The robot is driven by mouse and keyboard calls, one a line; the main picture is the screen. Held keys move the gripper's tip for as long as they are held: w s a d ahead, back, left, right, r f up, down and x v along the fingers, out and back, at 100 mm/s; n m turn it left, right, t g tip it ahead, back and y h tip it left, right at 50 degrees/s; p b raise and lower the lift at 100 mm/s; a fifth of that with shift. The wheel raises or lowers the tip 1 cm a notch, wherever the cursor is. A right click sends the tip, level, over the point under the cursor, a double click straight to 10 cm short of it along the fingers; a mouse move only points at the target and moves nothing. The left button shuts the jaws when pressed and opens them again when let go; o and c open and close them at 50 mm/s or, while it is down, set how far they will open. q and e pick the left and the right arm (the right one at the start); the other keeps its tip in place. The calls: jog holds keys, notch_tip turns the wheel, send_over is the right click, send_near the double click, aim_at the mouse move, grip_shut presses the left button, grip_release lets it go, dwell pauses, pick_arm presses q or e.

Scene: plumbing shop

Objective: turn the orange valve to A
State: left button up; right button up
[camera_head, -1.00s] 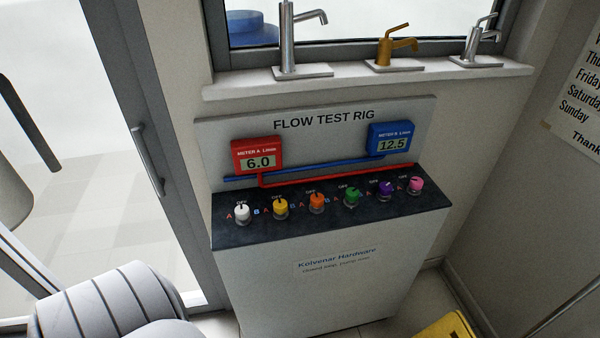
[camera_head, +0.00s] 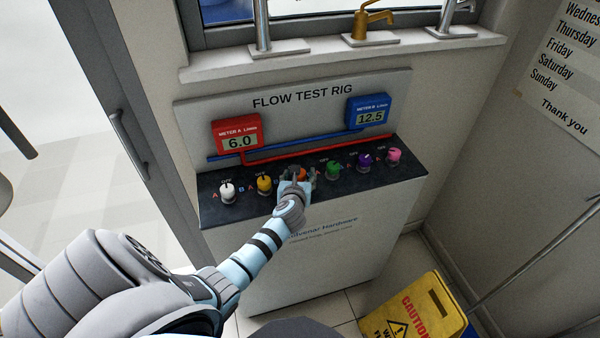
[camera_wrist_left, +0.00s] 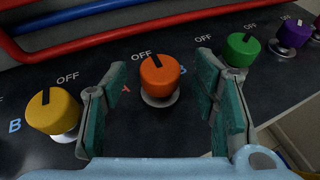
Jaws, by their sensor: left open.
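The orange valve (camera_wrist_left: 158,76) is a round knob on the dark top of the flow test rig, third from the left in the row. Its black mark points up toward OFF, slightly left; a red A shows at its left and a blue B at its right. In the head view the orange valve (camera_head: 300,173) is partly hidden by my left gripper (camera_head: 297,177). The gripper is open, with one teal-padded finger on each side of the knob and visible gaps between. My right gripper is not in view.
A yellow valve (camera_wrist_left: 54,110) is close left of the fingers, and a green valve (camera_wrist_left: 241,49) close right. White, purple and pink valves share the row. Red meter A (camera_head: 237,137) reads 6.0; blue meter B (camera_head: 368,111) reads 12.5. Red and blue pipes run behind.

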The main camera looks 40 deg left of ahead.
pick_arm(q)
jog(key=shift+w+a+f+b, duration=0.3)
jog(key=shift+w+a+f, duration=0.1)
jog(key=shift+w+f, duration=0.25)
jog(key=shift+w+a+f, duration=0.1)
jog(key=shift+w+a, duration=0.2)
jog(key=shift+w, duration=0.2)
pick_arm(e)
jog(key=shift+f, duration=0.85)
pick_arm(q)
jog(key=shift+c, duration=0.4)
jog(key=c, duration=1.1)
